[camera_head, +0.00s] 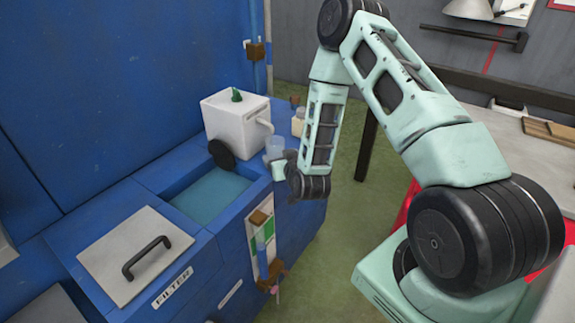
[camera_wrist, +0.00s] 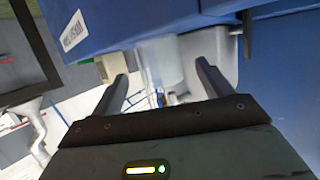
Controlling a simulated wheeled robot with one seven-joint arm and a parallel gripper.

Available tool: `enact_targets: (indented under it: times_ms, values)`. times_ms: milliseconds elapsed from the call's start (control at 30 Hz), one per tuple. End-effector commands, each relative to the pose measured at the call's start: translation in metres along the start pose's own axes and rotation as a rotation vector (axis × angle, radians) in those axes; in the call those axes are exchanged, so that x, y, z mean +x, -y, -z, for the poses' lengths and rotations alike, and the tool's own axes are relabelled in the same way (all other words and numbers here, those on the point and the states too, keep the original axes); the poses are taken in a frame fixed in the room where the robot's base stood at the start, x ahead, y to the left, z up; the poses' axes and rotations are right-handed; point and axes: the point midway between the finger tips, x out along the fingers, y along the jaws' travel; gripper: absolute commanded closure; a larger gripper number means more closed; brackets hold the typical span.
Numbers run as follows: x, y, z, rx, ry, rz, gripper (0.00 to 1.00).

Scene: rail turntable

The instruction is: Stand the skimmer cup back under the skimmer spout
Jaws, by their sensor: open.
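The skimmer cup (camera_head: 275,147), pale and translucent, is at the edge of the blue cabinet, close below the spout (camera_head: 264,124) of the white skimmer box (camera_head: 228,120). My gripper (camera_head: 278,160) is at the cup, partly hidden by my wrist. In the wrist view my gripper (camera_wrist: 161,75) is open, with one dark finger toward each side of the translucent cup (camera_wrist: 160,60). A gap shows between the cup and the left finger; contact at the right finger is unclear. The cup's base and what bears it are hidden.
A small cream bottle (camera_head: 298,122) stands close right of the cup. The open tank (camera_head: 208,192) lies in front of the skimmer box, with a dark round disc (camera_head: 221,154) at its edge. A grey lid (camera_head: 135,255) with a black handle is nearer.

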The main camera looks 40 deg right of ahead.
Motion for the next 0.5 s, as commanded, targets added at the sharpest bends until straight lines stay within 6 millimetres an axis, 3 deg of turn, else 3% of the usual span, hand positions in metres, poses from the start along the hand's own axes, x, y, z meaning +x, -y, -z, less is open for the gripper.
enact_targets:
  times_ms: [200,367,500]
  values:
    - [-0.038,0.001,-0.001,-0.001,0.000,0.002,0.21]
    - [-0.052,0.001,0.000,-0.001,0.002,0.003,0.21]
    - [-0.055,0.024,0.007,-0.006,0.049,0.062,0.21]
